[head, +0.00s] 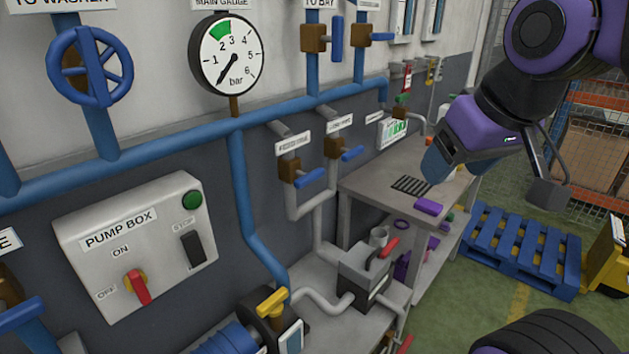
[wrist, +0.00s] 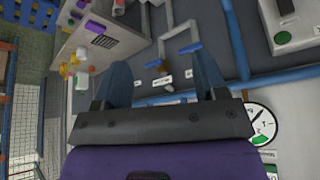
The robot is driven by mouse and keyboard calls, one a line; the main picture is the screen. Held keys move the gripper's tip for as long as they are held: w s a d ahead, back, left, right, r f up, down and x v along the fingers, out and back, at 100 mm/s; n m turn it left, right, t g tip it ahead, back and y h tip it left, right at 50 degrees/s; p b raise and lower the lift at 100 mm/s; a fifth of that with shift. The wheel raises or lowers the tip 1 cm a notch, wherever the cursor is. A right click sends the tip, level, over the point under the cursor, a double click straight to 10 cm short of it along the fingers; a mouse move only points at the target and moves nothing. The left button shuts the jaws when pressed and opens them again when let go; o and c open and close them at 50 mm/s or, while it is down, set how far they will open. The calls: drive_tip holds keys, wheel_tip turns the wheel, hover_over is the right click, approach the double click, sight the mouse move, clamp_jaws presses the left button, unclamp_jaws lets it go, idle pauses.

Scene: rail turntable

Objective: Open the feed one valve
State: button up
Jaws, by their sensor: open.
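Two small valves with brown bodies and blue levers sit on grey pipes below the blue main pipe: a nearer valve (head: 291,171) and a farther valve (head: 333,147). Each has a white label above it, too small to read, so I cannot tell which is feed one. Both levers stick out to the right, across their pipes. My gripper (head: 436,168) is in the air above the bench, right of both valves and apart from them. In the wrist view my gripper (wrist: 160,72) is open and empty, with a blue lever (wrist: 190,47) visible beyond the gap between its fingers.
A grey bench (head: 370,185) stands below my gripper. The main gauge (head: 227,54), a blue handwheel (head: 90,66) and the pump box (head: 137,245) are on the wall at left. A blue pallet (head: 520,250) lies on the floor at right. Open air separates my gripper from the wall.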

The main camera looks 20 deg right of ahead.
idle(0.4)
drive_tip(key=c, duration=0.3)
drive_tip(key=shift+w, duration=0.3)
drive_tip(key=w+d+f+m+t+h, duration=0.1)
drive_tip(key=w+d+f+m+t, duration=0.15)
drive_tip(key=w, duration=0.95)
drive_tip(key=m+t+y, duration=0.6)
drive_tip(key=m+y, duration=0.1)
drive_tip(key=y, duration=0.1)
approach(304, 173)
drive_tip(key=d+f, duration=0.2)
drive_tip(key=a+m+t+y, duration=0.1)
drive_tip(key=m+t+y, duration=0.1)
drive_tip(key=m, duration=0.1)
drive_tip(key=shift+n, duration=0.25)
drive_tip(key=x, duration=0.6)
drive_tip(key=f+x, duration=0.1)
drive_tip(key=x, duration=0.3)
drive_tip(key=shift+a, duration=0.2)
